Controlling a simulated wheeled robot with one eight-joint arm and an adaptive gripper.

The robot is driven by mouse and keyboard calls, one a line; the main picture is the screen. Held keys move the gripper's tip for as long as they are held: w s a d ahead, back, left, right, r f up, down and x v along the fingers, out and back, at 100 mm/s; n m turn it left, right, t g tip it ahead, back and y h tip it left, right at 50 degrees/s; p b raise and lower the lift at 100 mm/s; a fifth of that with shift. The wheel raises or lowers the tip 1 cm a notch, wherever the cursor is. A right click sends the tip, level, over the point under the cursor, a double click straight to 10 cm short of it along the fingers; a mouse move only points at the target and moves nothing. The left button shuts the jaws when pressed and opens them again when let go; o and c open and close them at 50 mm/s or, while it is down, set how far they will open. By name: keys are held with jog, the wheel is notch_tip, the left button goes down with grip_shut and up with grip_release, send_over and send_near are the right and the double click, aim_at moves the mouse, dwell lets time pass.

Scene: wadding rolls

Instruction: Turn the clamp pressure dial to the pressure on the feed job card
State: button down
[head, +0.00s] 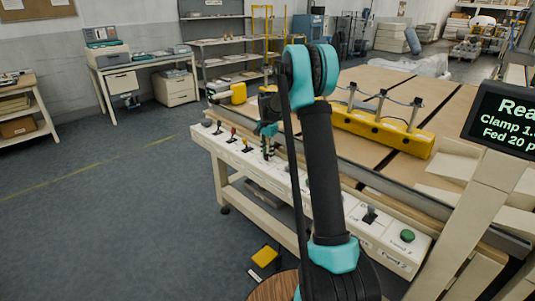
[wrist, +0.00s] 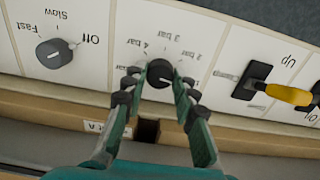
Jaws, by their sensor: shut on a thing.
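The clamp pressure dial (wrist: 160,74) is a dark round knob on the white control panel, with bar markings around it that appear upside down in the wrist view. My gripper (wrist: 158,88) has its two fingers closed on either side of the dial. In the head view my gripper (head: 268,150) is at the panel's front, and the dial is hidden there. A display (head: 505,118) at the right reads "Clamp 1." before it is cut off. I cannot identify the feed job card.
A speed knob (wrist: 54,53) marked Off, Slow and Fast sits left of the dial. A yellow-tipped lever (wrist: 290,94) stands to the right. A green button (head: 407,236) is at the panel's near end. A yellow clamp bar (head: 380,130) lies across the table.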

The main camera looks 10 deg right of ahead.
aim_at(268, 155)
jog(key=shift+n, duration=0.4)
jog(key=n, duration=0.4)
jog(key=shift+n, duration=0.3)
jog(key=n, duration=0.4)
jog(key=shift+n, duration=0.3)
jog(key=c, duration=1.2)
grip_release()
notch_tip(268, 155, up, 12)
jog(key=shift+r, duration=0.1)
